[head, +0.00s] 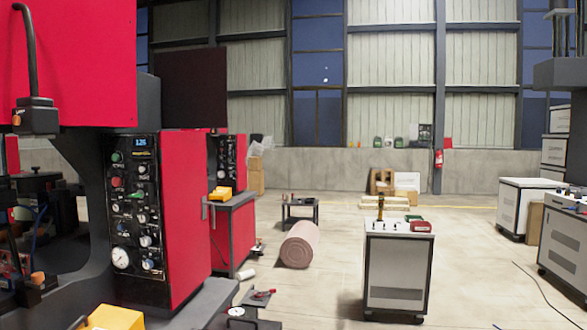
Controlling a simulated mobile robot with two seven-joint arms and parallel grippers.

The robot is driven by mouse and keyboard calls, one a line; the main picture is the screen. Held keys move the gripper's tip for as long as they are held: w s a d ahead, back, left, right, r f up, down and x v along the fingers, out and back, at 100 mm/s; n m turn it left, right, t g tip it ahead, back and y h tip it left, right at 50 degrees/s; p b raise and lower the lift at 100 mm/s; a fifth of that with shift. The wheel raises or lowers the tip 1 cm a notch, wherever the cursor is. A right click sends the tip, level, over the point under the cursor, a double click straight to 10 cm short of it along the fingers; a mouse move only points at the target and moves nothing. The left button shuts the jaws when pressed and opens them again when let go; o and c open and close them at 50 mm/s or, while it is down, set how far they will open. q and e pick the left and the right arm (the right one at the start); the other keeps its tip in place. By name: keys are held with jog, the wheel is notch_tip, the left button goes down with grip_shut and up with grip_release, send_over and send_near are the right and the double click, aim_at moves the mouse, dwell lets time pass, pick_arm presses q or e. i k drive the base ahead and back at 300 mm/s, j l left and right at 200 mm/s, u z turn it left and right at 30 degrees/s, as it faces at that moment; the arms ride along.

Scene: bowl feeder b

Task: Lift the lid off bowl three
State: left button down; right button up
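No bowl and no lid can be made out in the head view. Neither of my grippers is in view.
A red machine (185,215) with a dark control panel (135,215) fills the left. A white cabinet (397,272) stands right of centre, and a pink roll (300,245) lies on the floor behind it. White cabinets (525,205) line the right. Open floor (480,270) lies between.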

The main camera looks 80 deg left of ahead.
aim_at(35, 174)
jog(key=i+u, duration=0.7)
jog(key=i+l+u, duration=0.1)
jog(key=i+u, duration=0.25)
jog(key=i+j+u, duration=0.15)
jog(key=i+u, duration=1.15)
jog(key=i, duration=1.1)
jog(key=i+u, duration=0.3)
jog(key=i, duration=0.35)
jog(key=i+l+u, duration=0.2)
jog(key=i+u, duration=0.15)
jog(key=i, duration=0.3)
jog(key=i+u, duration=0.3)
jog(key=i, duration=0.35)
jog(key=i+u, duration=0.25)
jog(key=i, duration=0.4)
jog(key=i+u, duration=0.25)
jog(key=i, duration=0.45)
jog(key=i+l+u, duration=0.25)
jog(key=i, duration=0.4)
jog(key=i+u, duration=0.45)
jog(key=i, duration=0.15)
jog(key=i+u, duration=0.45)
jog(key=i+j+u, duration=0.1)
jog(key=i+u, duration=0.4)
jog(key=i+l+u, duration=0.15)
jog(key=i+u, duration=0.3)
jog(key=i, duration=0.2)
